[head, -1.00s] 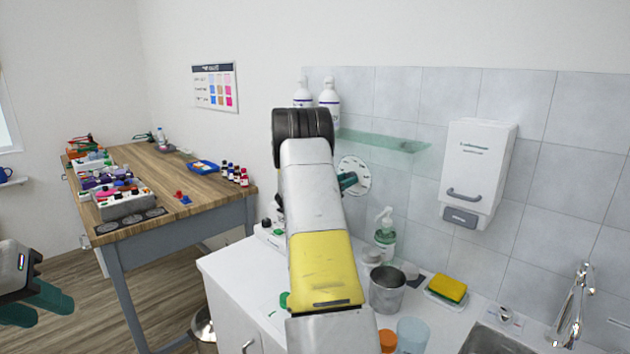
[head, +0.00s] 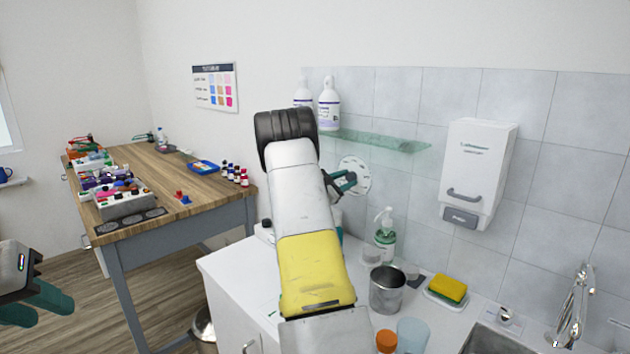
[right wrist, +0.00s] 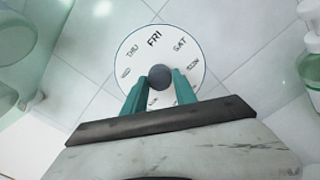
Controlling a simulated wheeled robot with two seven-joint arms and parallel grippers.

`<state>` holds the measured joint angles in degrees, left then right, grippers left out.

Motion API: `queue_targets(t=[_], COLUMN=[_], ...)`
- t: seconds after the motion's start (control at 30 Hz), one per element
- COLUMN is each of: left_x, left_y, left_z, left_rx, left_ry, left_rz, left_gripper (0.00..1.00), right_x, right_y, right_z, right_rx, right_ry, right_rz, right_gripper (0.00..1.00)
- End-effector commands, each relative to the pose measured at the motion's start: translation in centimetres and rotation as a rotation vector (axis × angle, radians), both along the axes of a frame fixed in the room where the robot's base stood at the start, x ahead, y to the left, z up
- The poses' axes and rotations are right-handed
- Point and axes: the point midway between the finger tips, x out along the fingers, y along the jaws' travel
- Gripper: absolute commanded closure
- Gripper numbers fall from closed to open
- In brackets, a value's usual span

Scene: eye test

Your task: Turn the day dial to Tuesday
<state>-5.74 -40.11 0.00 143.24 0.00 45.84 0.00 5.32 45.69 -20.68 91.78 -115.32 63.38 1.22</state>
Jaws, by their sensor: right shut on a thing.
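The day dial (right wrist: 190,47) is a round white disc on the tiled wall with a dark grey knob (right wrist: 159,76) at its centre. In the right wrist view FRI is at the top, THU to its left and SAT to its right; the lower names are partly hidden by my fingers. In the head view the dial (head: 361,168) is partly covered by my right gripper (head: 346,183). My right gripper (right wrist: 160,84) has its teal fingers on either side of the knob and is shut on it. My left gripper (head: 52,312) is open and empty, far from the dial at the lower left.
A glass shelf (head: 385,140) with white bottles is above the dial. A soap bottle (head: 385,235), a metal cup (head: 387,290) and a sponge (head: 448,288) stand on the white counter below. A dispenser (head: 478,172) hangs to the right. A wooden table (head: 185,165) is at the left.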

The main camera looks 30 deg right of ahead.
Motion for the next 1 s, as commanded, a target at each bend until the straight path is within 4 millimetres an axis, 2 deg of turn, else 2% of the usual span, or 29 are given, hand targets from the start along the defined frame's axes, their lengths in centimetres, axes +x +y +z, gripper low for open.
queue_targets(t=[0.3, 0.73, 0.77, 0.8, 0.87, 1.0], left_x=[0.0, 0.0, 0.0, 0.0, 0.0, 0.0], left_y=[0.0, 0.0, 0.0, 0.0, 0.0, 0.0], left_z=[0.0, 0.0, 0.0, 0.0, 0.0, 0.0], left_rx=[0.0, 0.0, 0.0, 0.0, 0.0, 0.0], left_ry=[0.0, 0.0, 0.0, 0.0, 0.0, 0.0], left_rz=[0.0, 0.0, 0.0, 0.0, 0.0, 0.0], left_gripper=[0.67, 0.67, 0.67, 0.67, 0.67, 0.67], right_x=[0.06, 0.05, 0.06, 0.06, 0.06, 0.04], right_y=[0.1, 0.12, 0.11, 0.11, 0.1, 0.06], right_z=[-0.12, -0.16, -0.17, -0.16, -0.14, -0.08], right_rx=[0.027, 0.031, 0.031, 0.03, 0.03, 0.029], right_ry=[-0.086, -0.094, -0.094, -0.094, -0.094, -0.095], right_rz=[0.002, 0.001, 0.001, 0.001, 0.001, 0.001], right_gripper=[1.0, 1.0, 0.63, 0.55, 0.45, 0.45])
